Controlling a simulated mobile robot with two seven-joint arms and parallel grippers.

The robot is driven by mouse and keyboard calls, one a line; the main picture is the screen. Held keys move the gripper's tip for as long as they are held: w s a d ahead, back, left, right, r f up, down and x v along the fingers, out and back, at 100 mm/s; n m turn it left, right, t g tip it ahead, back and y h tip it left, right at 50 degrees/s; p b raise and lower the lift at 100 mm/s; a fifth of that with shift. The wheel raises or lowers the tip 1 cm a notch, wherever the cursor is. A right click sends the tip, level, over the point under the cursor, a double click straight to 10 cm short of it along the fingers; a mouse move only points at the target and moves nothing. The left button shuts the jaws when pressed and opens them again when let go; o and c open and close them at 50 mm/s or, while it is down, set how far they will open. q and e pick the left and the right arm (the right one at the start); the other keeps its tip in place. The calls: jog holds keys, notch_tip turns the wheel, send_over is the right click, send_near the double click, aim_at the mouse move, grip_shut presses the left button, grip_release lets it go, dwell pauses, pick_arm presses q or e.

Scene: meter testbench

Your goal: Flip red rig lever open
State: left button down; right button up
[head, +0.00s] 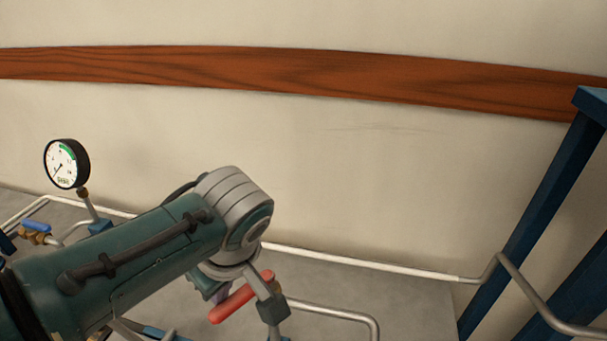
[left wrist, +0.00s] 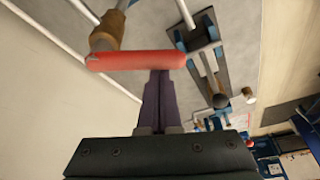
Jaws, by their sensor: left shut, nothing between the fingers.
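The red lever (head: 241,297) lies slanted at the lower middle of the head view, beside a grey pipe fitting. In the left wrist view the red lever (left wrist: 136,61) runs across the picture, with a brass-coloured fitting (left wrist: 107,31) at its left end. My left gripper (left wrist: 160,74) is shut and empty, its two dark fingers side by side. Its tips meet the lever's lower edge in the picture, right of the lever's middle; I cannot tell whether they touch. In the head view my left wrist hides most of this gripper. My right gripper is not in view.
A round pressure gauge (head: 66,163) stands at the left, with a blue-handled valve (head: 36,226) below it. A pale pipe (head: 370,262) runs along the wall. Blue frame posts (head: 535,220) stand at the right. A dark-knobbed rod (left wrist: 219,99) is right of the fingers.

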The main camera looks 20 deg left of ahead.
aim_at(236, 305)
pick_arm(q)
jog(key=d+n, duration=0.1)
jog(key=n, duration=0.1)
jog(key=d+n+g, duration=0.1)
jog(key=n, duration=0.1)
jog(key=shift+s+d+b, duration=0.25)
jog(key=shift+s+b, duration=0.1)
jog(key=shift+s, duration=0.05)
jog(key=shift+s+d+g, duration=0.1)
jog(key=shift+d+g, duration=0.2)
jog(key=shift+d, duration=0.2)
jog(key=shift+a+r, duration=0.15)
jog(key=shift+a, duration=0.3)
jog(key=a, duration=0.1)
jog(key=a+p, duration=0.1)
jog(key=shift+s+a+r, duration=0.25)
jog(key=shift+a+r, duration=0.1)
jog(key=shift+a, duration=0.05)
jog(key=v, duration=0.9)
jog(key=shift+r, duration=0.3)
jog(key=shift+d, duration=0.15)
